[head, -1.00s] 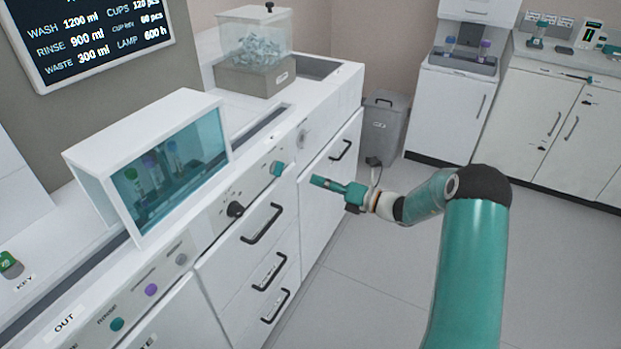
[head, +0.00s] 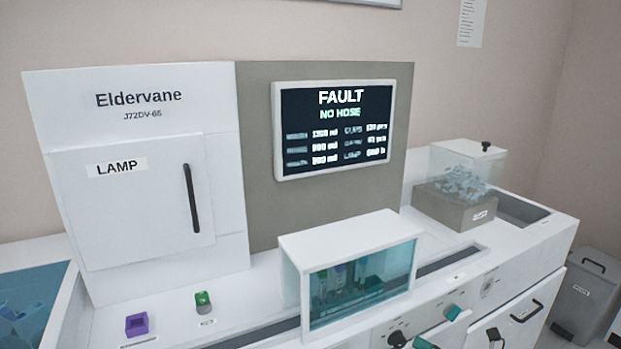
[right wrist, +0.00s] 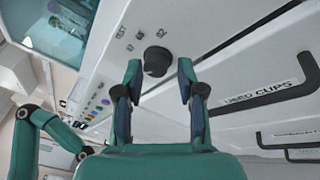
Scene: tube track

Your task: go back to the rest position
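My right gripper (head: 428,343) is only partly in the head view, at the bottom edge in front of the machine's panel. In the right wrist view the right gripper (right wrist: 160,68) is open, with its two fingers apart and nothing between them. A black rotary knob (right wrist: 157,60) on the white panel shows beyond the fingertips; I cannot tell the gap. A teal arm link of mine shows at the left of that view. My left gripper is not seen.
The white machine has a screen (head: 333,128) reading FAULT, NO HOSE. A glass-fronted box (head: 350,245) of tubes stands on its top. A grey bin (head: 582,290) stands at right.

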